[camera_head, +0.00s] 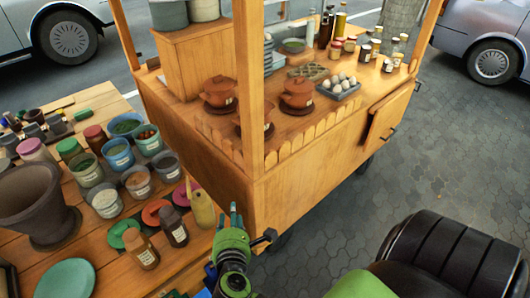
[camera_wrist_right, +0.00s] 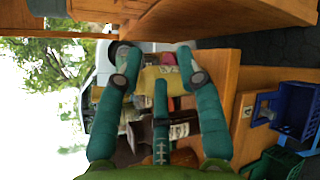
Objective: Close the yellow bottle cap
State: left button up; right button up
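A yellow squeeze bottle (camera_head: 203,208) stands at the right end of the wooden table, with a thin spout leaning over its top. Whether its cap is open is too small to tell. My right gripper (camera_head: 238,236), green and teal, is just right of and in front of it, apart from it in the head view. In the right wrist view a yellow thing (camera_wrist_right: 160,78), likely this bottle, shows beyond and between the spread fingers, partly hidden by the middle finger. The right gripper is open and holds nothing that I can see. My left gripper is not in view.
Several condiment tubs (camera_head: 117,154) and a large mortar (camera_head: 40,203) fill the table further left. A wooden cart (camera_head: 300,185) stands close behind my right gripper. A blue crate (camera_wrist_right: 297,110) shows in the wrist view.

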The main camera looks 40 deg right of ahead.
jog(key=s+f+m+g+y+b, duration=0.2)
jog(key=s+f+m, duration=0.5)
jog(key=f, duration=0.4)
jog(key=s+a+f+m+g+y+b, duration=0.1)
jog(key=s+f+m+g+y+b, duration=0.1)
jog(key=s+f+m+g+y, duration=0.3)
jog(key=s+f+m+g, duration=0.1)
jog(key=s+f+m, duration=0.2)
jog(key=f, duration=0.4)
jog(key=shift+a+m, duration=0.3)
jog(key=shift+m, duration=0.6)
jog(key=shift+f, duration=0.1)
jog(key=shift+c, duration=0.6)
